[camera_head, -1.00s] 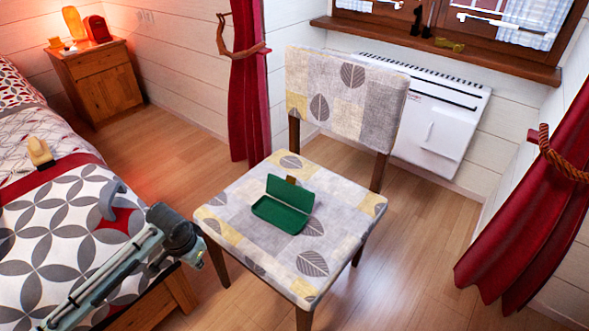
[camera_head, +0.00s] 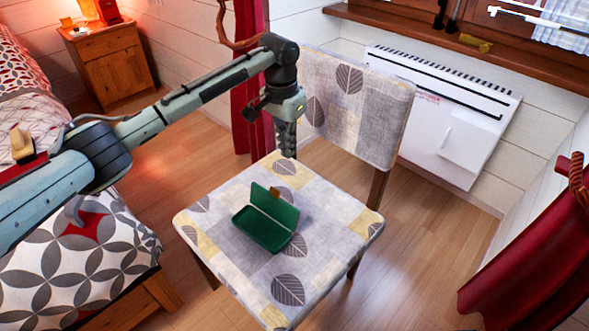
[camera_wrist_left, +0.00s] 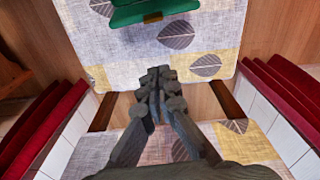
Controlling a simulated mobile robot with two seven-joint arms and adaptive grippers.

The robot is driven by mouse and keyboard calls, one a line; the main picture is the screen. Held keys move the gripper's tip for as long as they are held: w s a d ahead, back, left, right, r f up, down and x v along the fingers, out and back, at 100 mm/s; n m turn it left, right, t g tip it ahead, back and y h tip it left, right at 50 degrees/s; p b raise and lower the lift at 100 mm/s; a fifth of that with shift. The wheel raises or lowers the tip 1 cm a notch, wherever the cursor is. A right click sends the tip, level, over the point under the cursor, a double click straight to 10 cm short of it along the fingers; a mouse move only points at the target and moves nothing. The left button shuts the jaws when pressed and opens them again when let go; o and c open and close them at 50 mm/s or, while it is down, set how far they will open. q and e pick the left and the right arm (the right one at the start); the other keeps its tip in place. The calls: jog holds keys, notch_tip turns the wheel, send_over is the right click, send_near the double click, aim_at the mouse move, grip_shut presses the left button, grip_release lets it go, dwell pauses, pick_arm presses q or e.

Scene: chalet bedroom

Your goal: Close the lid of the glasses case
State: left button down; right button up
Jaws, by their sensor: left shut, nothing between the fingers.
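The green glasses case (camera_head: 262,229) lies on the patterned chair seat (camera_head: 325,246). Its lid (camera_head: 274,206) stands open, raised on the side toward the backrest, with a small brown-gold piece at the lid's edge. My left gripper (camera_head: 286,150) points down above the back edge of the seat, behind the case and apart from it. It is shut and empty. In the left wrist view the shut fingers (camera_wrist_left: 155,75) point toward the case (camera_wrist_left: 150,12), which is cut off by the top edge. My right gripper is not in view.
The chair backrest (camera_head: 350,105) rises just right of my left gripper. A bed (camera_head: 70,255) stands at the left, a nightstand (camera_head: 112,65) at the back left. A white heater (camera_head: 440,120) and a red curtain (camera_head: 525,265) are at the right. The seat around the case is clear.

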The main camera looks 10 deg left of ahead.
pick_arm(q)
send_over(274, 203)
jog(key=w+d, duration=0.1)
jog(key=w, duration=0.2)
notch_tip(274, 203, down, 9)
jog(key=shift+r, duration=0.15)
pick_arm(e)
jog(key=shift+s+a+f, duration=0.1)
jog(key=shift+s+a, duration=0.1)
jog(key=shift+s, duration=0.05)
